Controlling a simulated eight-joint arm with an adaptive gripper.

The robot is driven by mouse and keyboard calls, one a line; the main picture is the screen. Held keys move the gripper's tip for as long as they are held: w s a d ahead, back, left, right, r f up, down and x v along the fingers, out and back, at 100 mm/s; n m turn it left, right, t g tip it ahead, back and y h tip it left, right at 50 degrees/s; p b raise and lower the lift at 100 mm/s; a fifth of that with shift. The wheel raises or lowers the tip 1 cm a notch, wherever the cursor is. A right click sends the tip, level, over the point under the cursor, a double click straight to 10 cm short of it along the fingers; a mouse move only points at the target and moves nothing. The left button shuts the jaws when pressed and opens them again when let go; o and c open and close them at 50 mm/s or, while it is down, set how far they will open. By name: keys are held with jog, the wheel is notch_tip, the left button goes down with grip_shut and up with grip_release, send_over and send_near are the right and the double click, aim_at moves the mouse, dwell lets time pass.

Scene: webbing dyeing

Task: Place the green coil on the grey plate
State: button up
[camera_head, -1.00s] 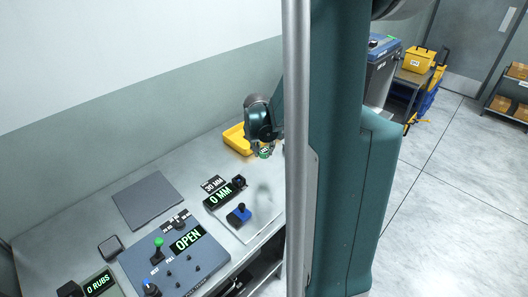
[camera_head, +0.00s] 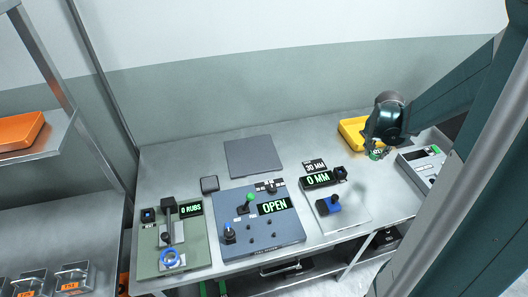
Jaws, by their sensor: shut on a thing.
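The green coil (camera_head: 375,154) is small and partly hidden between the fingers of my gripper (camera_head: 377,150). My gripper is shut on it and holds it above the table, in front of the yellow tray, at the right of the head view. The grey plate (camera_head: 253,156) is a flat dark square lying bare on the table's back middle. It is well to the left of my gripper.
A yellow tray (camera_head: 350,128) stands behind my gripper. Between it and the plate are a "20 MM" sign (camera_head: 314,165) and a "0 MM" display (camera_head: 318,179). A blue-grey panel (camera_head: 270,236) reading "OPEN" stands in front of the plate. A device (camera_head: 424,163) is at right.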

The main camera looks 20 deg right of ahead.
jog(key=w+a+n+p, duration=0.1)
jog(key=w+a, duration=0.8)
jog(key=a, duration=0.1)
jog(key=r+n+t+y+p, duration=0.1)
jog(key=r+n+p, duration=0.1)
jog(key=n+p, duration=0.15)
send_over(253, 152)
jog(key=s+a, duration=0.1)
jog(key=shift+f, duration=0.25)
jog(key=shift+f+b, duration=0.3)
jog(key=shift+f, duration=2.85)
jog(key=shift+f, duration=1.85)
jog(key=shift+f, duration=0.25)
